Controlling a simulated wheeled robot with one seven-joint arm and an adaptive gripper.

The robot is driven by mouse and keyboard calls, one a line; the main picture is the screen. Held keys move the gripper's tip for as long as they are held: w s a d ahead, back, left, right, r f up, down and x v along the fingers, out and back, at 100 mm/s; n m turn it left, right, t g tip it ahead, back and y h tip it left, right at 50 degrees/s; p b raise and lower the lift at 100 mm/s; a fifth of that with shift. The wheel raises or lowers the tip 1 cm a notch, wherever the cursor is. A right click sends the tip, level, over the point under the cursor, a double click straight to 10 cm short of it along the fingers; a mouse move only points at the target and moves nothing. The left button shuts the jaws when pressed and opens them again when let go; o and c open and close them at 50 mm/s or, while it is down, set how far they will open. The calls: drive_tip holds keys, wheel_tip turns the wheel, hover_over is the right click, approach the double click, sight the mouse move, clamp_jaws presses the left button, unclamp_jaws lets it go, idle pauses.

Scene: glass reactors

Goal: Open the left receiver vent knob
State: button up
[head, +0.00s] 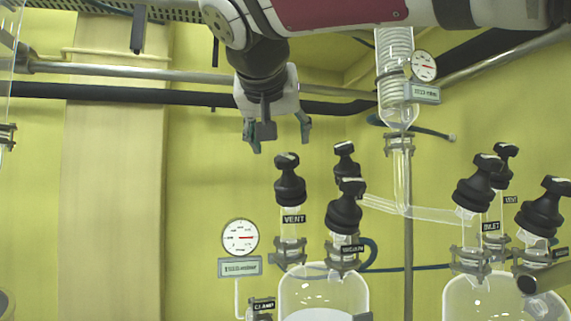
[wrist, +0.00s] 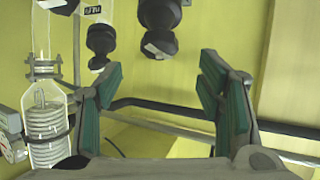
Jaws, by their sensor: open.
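The left receiver's vent knob (head: 290,180) is black, with a pale mark on its top, on a glass neck with a VENT label (head: 293,219). My gripper (head: 279,136) is open and empty, fingers pointing down, above this knob and apart from it. In the wrist view, which looks upside down, the green-padded fingers of my gripper (wrist: 163,62) are spread. A black knob, most likely the vent knob (wrist: 160,25), shows at the top beyond the gap between the fingertips. Its lower part is cut off there.
A second black knob (head: 345,207) stands close at the right of the vent knob, with another (head: 345,160) behind. The glass condenser (head: 397,80) hangs at the right of my gripper. A dial gauge (head: 240,238) stands at lower left. Dark and metal pipes (head: 150,94) run along the wall.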

sight(286, 157)
drive_tip(key=x, duration=1)
drive_tip(key=shift+s, duration=0.1)
drive_tip(key=c, duration=1.2)
